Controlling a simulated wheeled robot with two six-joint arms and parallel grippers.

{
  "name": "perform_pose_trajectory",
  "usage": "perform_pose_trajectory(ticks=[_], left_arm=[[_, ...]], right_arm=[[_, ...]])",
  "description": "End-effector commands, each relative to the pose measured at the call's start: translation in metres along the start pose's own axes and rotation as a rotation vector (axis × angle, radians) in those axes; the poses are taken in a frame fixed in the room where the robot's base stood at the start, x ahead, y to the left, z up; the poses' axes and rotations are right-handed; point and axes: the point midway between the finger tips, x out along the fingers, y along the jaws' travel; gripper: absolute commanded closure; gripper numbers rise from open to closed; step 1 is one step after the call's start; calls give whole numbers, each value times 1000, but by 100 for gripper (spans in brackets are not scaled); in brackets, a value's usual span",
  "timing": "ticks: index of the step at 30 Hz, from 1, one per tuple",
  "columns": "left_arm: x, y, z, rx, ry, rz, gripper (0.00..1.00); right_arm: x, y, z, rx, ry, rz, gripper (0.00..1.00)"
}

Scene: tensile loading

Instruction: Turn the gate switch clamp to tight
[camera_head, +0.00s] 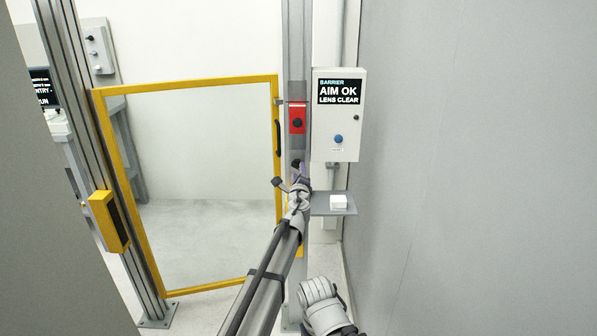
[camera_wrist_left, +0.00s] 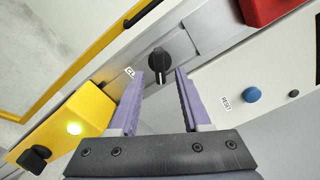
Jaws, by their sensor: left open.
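The black clamp knob (camera_wrist_left: 158,62) sits on the grey metal post, beside a small white label (camera_wrist_left: 129,72) that starts with "CL". The label's remaining letters are hidden or too small to read. My left gripper (camera_wrist_left: 161,76) is open, with its purple fingers on either side of the knob in the wrist view; contact cannot be told. In the head view my left gripper (camera_head: 301,172) is at the post, below the red gate switch (camera_head: 297,118), and the knob is mostly hidden there.
A white barrier box (camera_head: 339,115) reads "AIM OK, LENS CLEAR" and has a blue reset button (camera_head: 339,139). Below it a grey shelf (camera_head: 325,208) holds a small white block (camera_head: 339,202). A yellow-framed gate (camera_head: 185,86) stands left; a grey wall (camera_head: 470,170) bounds the right.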

Motion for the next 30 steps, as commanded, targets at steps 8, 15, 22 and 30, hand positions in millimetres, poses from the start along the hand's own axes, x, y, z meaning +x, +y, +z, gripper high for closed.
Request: perform_pose_trajectory(ticks=[8,15,22,30], left_arm=[[-49,1,1,0,0,0,52],[-55,0,0,0,0,0,52],[-58,6,7,-30,-16,17,52],[-114,99,86,-467,-255,287,52]], right_arm=[[0,0,0,0,0,0,33],[0,0,0,0,0,0,33],[0,0,0,0,0,0,33],[0,0,0,0,0,0,33]])
